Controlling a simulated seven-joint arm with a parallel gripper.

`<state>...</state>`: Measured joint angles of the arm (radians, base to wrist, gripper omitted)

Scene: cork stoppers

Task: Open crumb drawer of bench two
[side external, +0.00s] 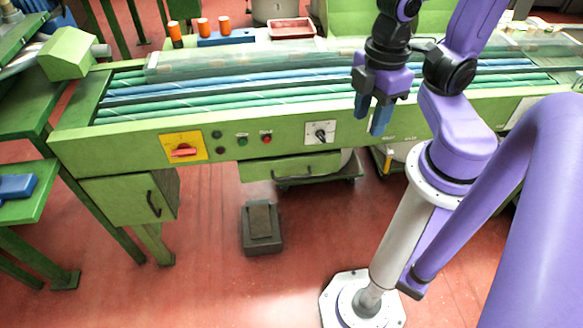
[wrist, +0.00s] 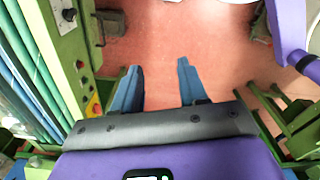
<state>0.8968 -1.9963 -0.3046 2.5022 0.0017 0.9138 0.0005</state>
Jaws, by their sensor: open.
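A green drawer (side external: 290,167) with a dark handle sits under the front rail of the green bench (side external: 100,140), below the control panel. It looks shut. I see no label naming it or the bench. A green cabinet door (side external: 125,198) with a dark curved handle hangs below the bench's left end. My gripper (side external: 370,113) is open and empty, above and to the right of the drawer, in front of the bench's right part. In the wrist view its two blue fingers (wrist: 158,68) are apart over red floor. I cannot clearly make out the drawer there.
The bench front carries a yellow panel with a red switch (side external: 183,148), push buttons (side external: 265,137) and a rotary switch (side external: 320,133). A grey foot pedal (side external: 262,230) stands on the floor below the drawer. The red floor (side external: 215,285) in front is otherwise largely clear.

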